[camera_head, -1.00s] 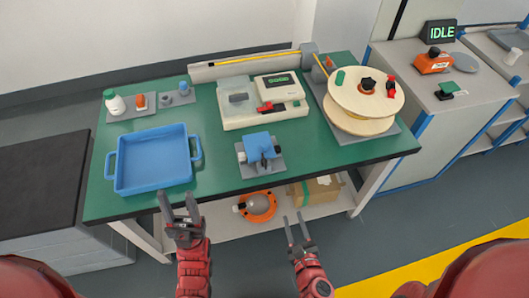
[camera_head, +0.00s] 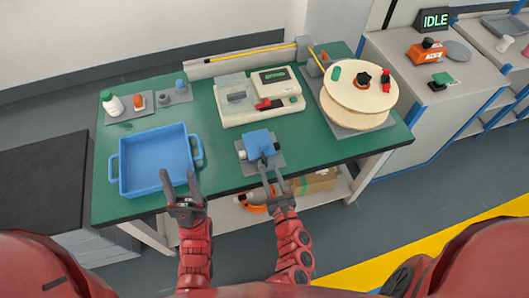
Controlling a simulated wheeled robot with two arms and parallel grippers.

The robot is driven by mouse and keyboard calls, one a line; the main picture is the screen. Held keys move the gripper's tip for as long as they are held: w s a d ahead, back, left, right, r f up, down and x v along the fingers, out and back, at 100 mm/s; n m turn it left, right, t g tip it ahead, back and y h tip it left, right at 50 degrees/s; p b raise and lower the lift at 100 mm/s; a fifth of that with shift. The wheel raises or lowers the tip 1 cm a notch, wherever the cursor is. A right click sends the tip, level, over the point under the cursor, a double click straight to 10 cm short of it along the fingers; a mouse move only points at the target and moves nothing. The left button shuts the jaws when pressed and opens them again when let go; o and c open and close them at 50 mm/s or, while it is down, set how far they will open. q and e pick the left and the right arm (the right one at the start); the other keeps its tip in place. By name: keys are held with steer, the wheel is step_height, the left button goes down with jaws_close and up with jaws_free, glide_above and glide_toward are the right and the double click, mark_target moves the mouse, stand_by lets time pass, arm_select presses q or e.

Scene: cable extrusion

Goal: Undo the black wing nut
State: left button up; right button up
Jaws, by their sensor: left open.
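A black winged knob (camera_head: 362,79), which looks like the wing nut, sits at the centre of the pale wooden spool (camera_head: 346,95) at the right end of the green table. My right gripper (camera_head: 271,173) is open and empty at the table's front edge, just in front of the blue clamp-like block (camera_head: 259,144) on its grey plate. It is well left of and nearer than the spool. I cannot tell whether its tips touch the plate. My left gripper (camera_head: 180,180) is open and empty in front of the blue tray, far from the knob.
The blue tray (camera_head: 123,178) is at the front left. A pale machine (camera_head: 236,116) with a red lever (camera_head: 270,103) stands mid-table. A red clip (camera_head: 386,81) and a green piece (camera_head: 334,74) are on the spool. A white bottle (camera_head: 111,103) is at the back left.

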mark_target(267, 165)
steer(key=shift+p+x, duration=0.5)
steer(key=shift+x, duration=2.65)
jaws_close()
steer(key=shift+a, duration=0.1)
